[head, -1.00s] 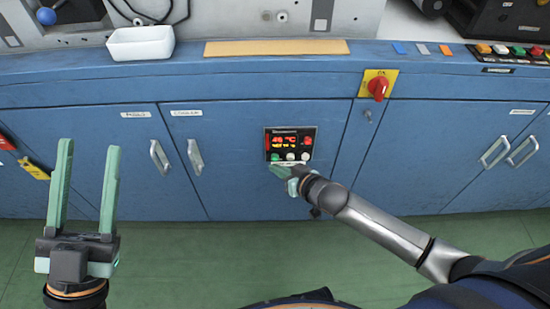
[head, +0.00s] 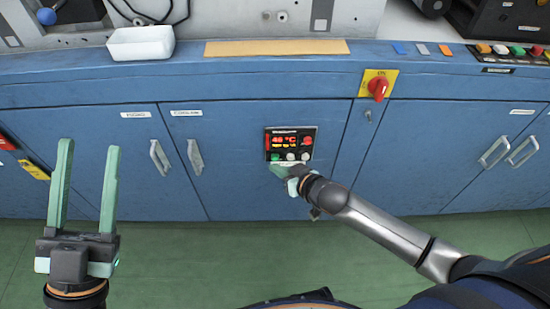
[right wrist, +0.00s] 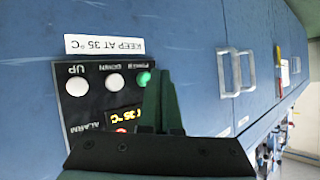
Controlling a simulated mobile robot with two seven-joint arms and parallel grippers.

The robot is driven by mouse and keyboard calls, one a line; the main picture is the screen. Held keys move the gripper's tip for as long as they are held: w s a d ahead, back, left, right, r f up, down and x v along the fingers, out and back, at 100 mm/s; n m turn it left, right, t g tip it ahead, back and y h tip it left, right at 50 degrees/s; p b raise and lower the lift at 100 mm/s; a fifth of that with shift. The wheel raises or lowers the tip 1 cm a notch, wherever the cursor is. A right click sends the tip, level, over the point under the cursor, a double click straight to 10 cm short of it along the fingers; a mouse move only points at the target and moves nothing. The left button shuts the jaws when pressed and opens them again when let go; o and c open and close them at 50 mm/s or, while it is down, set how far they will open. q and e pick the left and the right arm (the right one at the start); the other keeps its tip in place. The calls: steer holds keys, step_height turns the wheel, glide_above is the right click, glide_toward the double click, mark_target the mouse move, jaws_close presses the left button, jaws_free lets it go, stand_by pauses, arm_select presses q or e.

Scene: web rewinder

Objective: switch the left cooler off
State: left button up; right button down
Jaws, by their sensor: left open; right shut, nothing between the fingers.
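One cooler control panel (head: 291,144) shows, black, on the blue cabinet front, with a lit red display reading about 46 °C and a yellow line below. In the right wrist view the panel (right wrist: 92,104) appears upside down, with white UP (right wrist: 77,87) and DOWN (right wrist: 115,82) buttons and a green power button (right wrist: 144,78). My right gripper (head: 273,168) is shut and empty at the panel's lower left; in the right wrist view its fingers (right wrist: 152,78) overlap the green button's edge. I cannot tell whether they touch it. My left gripper (head: 89,145) is open and empty.
A label reading KEEP AT 35 °C (right wrist: 104,45) is beside the buttons. Cabinet door handles (head: 195,157) are left of the panel. A red rotary switch on a yellow plate (head: 378,86) is to the upper right. A white tray (head: 140,43) stands on the ledge.

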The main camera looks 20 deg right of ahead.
steer(key=shift+w, duration=0.15)
steer(key=shift+w+d, duration=0.1)
steer(key=shift+w, duration=0.15)
steer(key=shift+w+d, duration=0.15)
steer(key=shift+w, duration=0.4)
stand_by(0.5)
steer(key=shift+s+r+p, duration=0.1)
steer(key=shift+s+p, duration=0.05)
steer(key=shift+p, duration=0.2)
steer(key=shift+s+a+p, duration=0.3)
steer(key=shift+s+p, duration=0.2)
steer(key=shift+s, duration=0.3)
steer(key=shift+s, duration=0.1)
steer(key=s+p, duration=0.1)
steer(key=s, duration=0.1)
steer(key=s+a+p, duration=0.1)
steer(key=s, duration=0.1)
steer(key=shift+s+a+p, duration=0.2)
steer(key=shift+s+p, duration=0.1)
